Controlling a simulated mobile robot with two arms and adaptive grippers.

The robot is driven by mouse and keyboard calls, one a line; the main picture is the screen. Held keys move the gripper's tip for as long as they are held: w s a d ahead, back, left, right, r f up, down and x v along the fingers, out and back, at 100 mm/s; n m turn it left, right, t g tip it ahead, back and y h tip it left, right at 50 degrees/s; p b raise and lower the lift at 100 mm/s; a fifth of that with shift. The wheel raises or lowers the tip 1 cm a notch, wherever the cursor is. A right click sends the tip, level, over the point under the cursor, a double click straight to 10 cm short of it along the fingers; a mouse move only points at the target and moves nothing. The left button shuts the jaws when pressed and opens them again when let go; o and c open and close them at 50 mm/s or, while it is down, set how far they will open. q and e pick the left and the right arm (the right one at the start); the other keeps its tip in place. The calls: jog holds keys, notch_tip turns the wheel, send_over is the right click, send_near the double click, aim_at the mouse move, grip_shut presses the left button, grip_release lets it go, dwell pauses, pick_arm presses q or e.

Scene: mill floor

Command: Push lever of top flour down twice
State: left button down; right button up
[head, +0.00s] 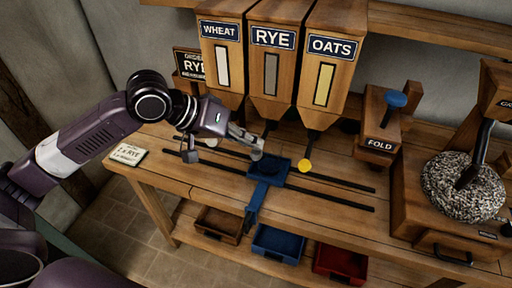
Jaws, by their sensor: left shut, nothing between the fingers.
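Three wooden hoppers stand in a row on the bench: WHEAT (221,70), RYE (272,70) and OATS (325,80). An order board (187,65), partly hidden by the WHEAT hopper, reads RYE. Each hopper has a lever below it. The oats lever ends in a yellow knob (305,166), the rye lever in a grey knob (257,155), and the wheat lever's pale knob (211,142) is partly covered by my gripper. My left gripper (252,146) is shut and empty, its fingertips at the rye knob; I cannot tell whether they touch. My right gripper is not in view.
A blue carriage (268,168) with a handle sits on dark rails beneath the rye hopper. A FOLD box (379,143) with a blue knob and a grinding stone (463,187) stand at right. A card (128,154) lies at left. Brown, blue and red bins (340,262) sit below.

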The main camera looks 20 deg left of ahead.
aim_at(251, 153)
pick_arm(q)
jog(key=shift+f+b, duration=0.75)
jog(key=shift+f, duration=1.35)
dwell(1.4)
dwell(0.5)
jog(key=shift+r+p, duration=3)
jog(key=shift+p, duration=0.4)
jog(key=shift+r, duration=0.1)
notch_tip(251, 153, up, 5)
jog(key=p, duration=0.5)
